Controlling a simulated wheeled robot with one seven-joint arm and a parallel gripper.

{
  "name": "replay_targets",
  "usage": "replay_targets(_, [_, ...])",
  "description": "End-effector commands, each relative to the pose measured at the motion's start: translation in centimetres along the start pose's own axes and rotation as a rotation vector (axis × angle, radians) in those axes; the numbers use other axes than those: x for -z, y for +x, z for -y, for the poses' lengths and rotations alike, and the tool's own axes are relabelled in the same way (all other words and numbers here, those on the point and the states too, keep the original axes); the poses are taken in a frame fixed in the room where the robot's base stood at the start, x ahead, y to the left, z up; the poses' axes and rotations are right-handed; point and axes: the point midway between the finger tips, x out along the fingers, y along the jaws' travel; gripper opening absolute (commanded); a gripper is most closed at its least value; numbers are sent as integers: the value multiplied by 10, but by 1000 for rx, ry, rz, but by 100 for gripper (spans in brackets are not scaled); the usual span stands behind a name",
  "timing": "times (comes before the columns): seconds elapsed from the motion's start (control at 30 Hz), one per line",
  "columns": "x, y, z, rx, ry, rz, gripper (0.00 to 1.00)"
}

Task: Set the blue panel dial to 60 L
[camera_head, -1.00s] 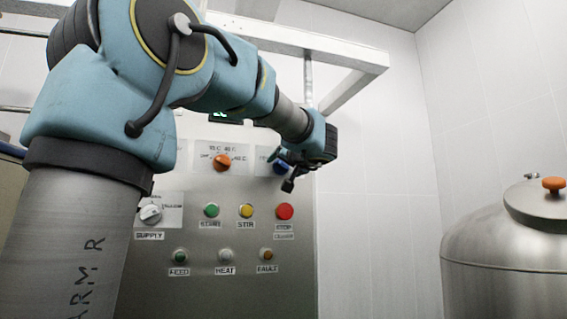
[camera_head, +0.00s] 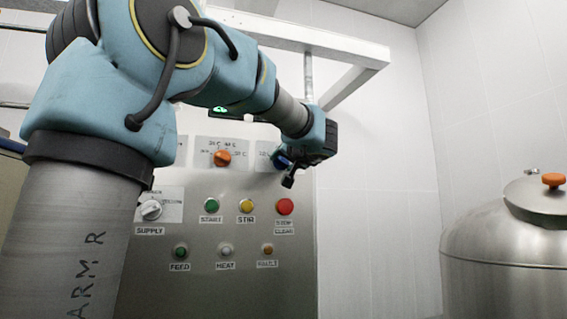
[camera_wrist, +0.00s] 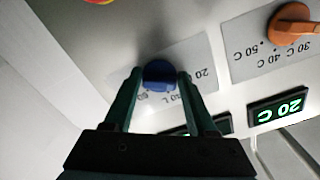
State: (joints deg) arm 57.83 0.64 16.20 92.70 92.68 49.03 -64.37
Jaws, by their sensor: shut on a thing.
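The blue dial (camera_wrist: 159,75) sits on a white label plate (camera_wrist: 205,50) with litre marks; a "20" shows to its right in the wrist view, and other marks are partly hidden by the fingers. My gripper (camera_wrist: 158,82) has one finger on each side of the dial and is shut on it. In the head view my gripper (camera_head: 287,166) is at the upper right of the steel panel, with a little blue of the dial showing behind it. The pointer's setting cannot be read.
An orange temperature dial (camera_head: 223,158) sits left of the blue one. Below are the supply switch (camera_head: 151,210), green button (camera_head: 211,205), yellow button (camera_head: 246,205) and red stop button (camera_head: 285,206). A green display (camera_wrist: 280,110) reads "20 C". A steel tank (camera_head: 505,255) stands right.

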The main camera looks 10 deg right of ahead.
Motion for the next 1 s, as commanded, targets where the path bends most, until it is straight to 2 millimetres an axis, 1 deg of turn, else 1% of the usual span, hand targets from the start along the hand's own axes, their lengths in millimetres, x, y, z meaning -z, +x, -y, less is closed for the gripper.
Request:
replay_targets(0.27, [-2, 1, 0, 1, 40, 0, 1])
replay_targets(0.47, [-3, 0, 0, 2, 150, -2, 1])
replay_targets(1.0, [0, 1, 3, 2, 648, 0, 1])
